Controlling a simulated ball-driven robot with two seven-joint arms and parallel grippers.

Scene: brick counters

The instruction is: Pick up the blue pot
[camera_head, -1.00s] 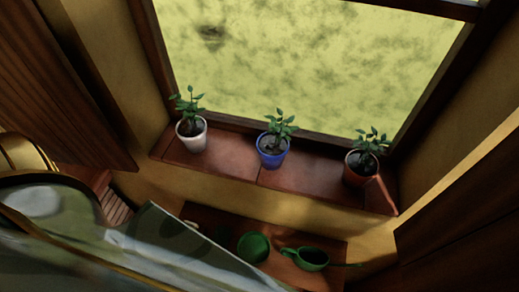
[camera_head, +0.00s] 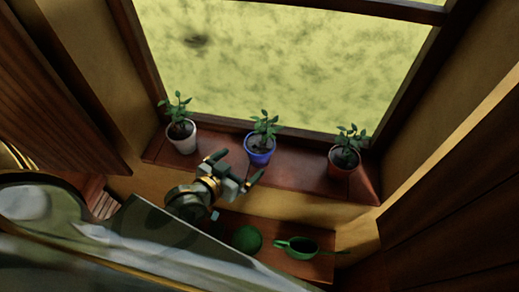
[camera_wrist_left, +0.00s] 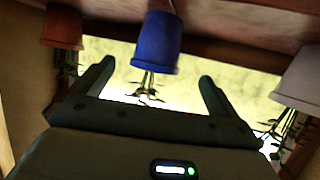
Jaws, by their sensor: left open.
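My left gripper (camera_head: 235,168) is open and empty, just in front of the sill and a little left of the blue pot. In the left wrist view, which shows the scene upside down, the blue pot (camera_wrist_left: 158,42) appears ahead, between the lines of the two spread fingers (camera_wrist_left: 152,80). It is apart from both fingers. My right gripper is not in view.
A white pot (camera_head: 182,140) stands left on the sill (camera_head: 292,170) and a reddish pot (camera_head: 343,160) stands right. Below are a green round item (camera_head: 247,240) and a green watering can (camera_head: 300,248) on a lower shelf. The window frame is behind the pots.

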